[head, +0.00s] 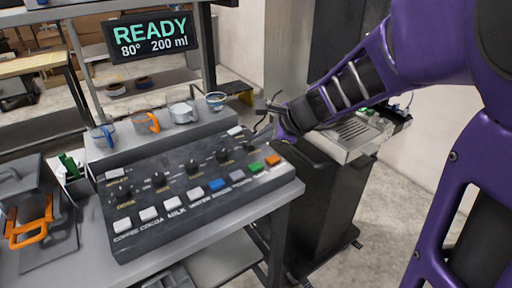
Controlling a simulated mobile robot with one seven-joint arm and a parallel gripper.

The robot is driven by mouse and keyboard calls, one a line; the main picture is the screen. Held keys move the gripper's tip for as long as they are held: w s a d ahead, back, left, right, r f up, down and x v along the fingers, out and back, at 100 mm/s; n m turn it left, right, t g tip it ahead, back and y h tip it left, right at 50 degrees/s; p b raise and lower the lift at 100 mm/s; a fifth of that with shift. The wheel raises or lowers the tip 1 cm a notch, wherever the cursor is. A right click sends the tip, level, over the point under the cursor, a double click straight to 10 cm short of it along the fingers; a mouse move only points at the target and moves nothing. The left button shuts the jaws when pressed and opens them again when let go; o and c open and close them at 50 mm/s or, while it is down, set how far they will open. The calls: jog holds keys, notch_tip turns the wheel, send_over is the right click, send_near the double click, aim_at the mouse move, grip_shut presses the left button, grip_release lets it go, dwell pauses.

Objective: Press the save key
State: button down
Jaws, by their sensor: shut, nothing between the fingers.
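The dark control panel (185,195) lies on the table, with a front row of keys. White keys above labels reading coffee (123,225), cocoa (149,214), milk (172,203) and water (195,194) are followed by a blue key (216,185), a grey key (237,176), a green key (255,168) and an orange key (272,160). One pale key (115,174) sits at the back left and another (235,131) at the back right. I cannot read which key is save. My gripper (264,122) is shut and empty, near the panel's back right corner; its fingertips are small and partly unclear.
Several dials, including one (192,166), stand up from the panel. Behind it, a grey ledge (160,145) carries several cups (181,112). A display (151,34) reads READY, 80°, 200 ml. An orange-handled item (31,222) stands left. A dark cabinet (322,190) stands right.

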aim_at(260, 167)
notch_tip(260, 167, down, 5)
jog(key=b, duration=0.3)
jog(key=shift+b, duration=0.35)
dwell(1.5)
jog(key=shift+f, duration=0.45)
jog(key=shift+f, duration=0.45)
dwell(0.8)
jog(key=shift+r+p, duration=0.55)
jog(key=shift+r, duration=0.35)
